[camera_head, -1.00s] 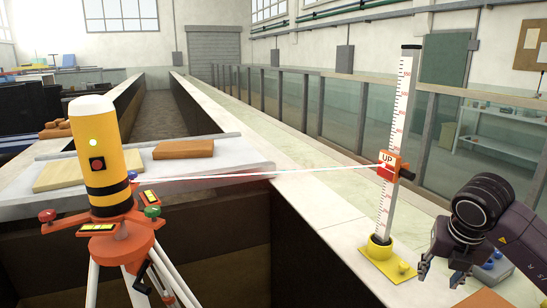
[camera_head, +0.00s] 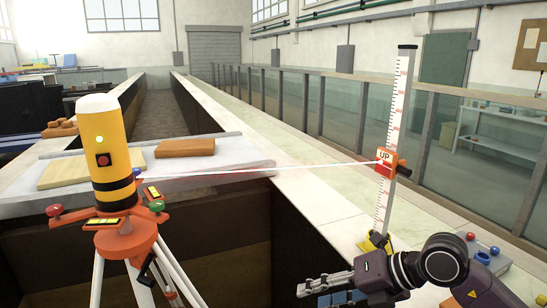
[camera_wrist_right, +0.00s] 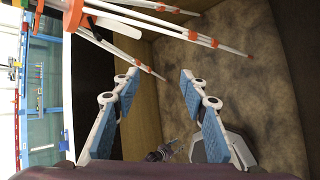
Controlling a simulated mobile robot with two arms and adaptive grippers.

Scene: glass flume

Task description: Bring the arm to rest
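My right arm reaches in from the lower right in the head view. Its gripper (camera_head: 314,294) points left, low over the dark channel, in front of the staff's foot. In the right wrist view the two blue-padded fingers (camera_wrist_right: 159,76) stand well apart with nothing between them, so the gripper is open and empty. Below them in that view is a brown, mottled floor.
A yellow laser level (camera_head: 108,150) on an orange tripod stands left; its legs (camera_wrist_right: 160,22) show in the wrist view. A graduated staff (camera_head: 396,110) carries an orange "UP" detector (camera_head: 386,165). A grey button box (camera_head: 488,257) sits behind my right arm.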

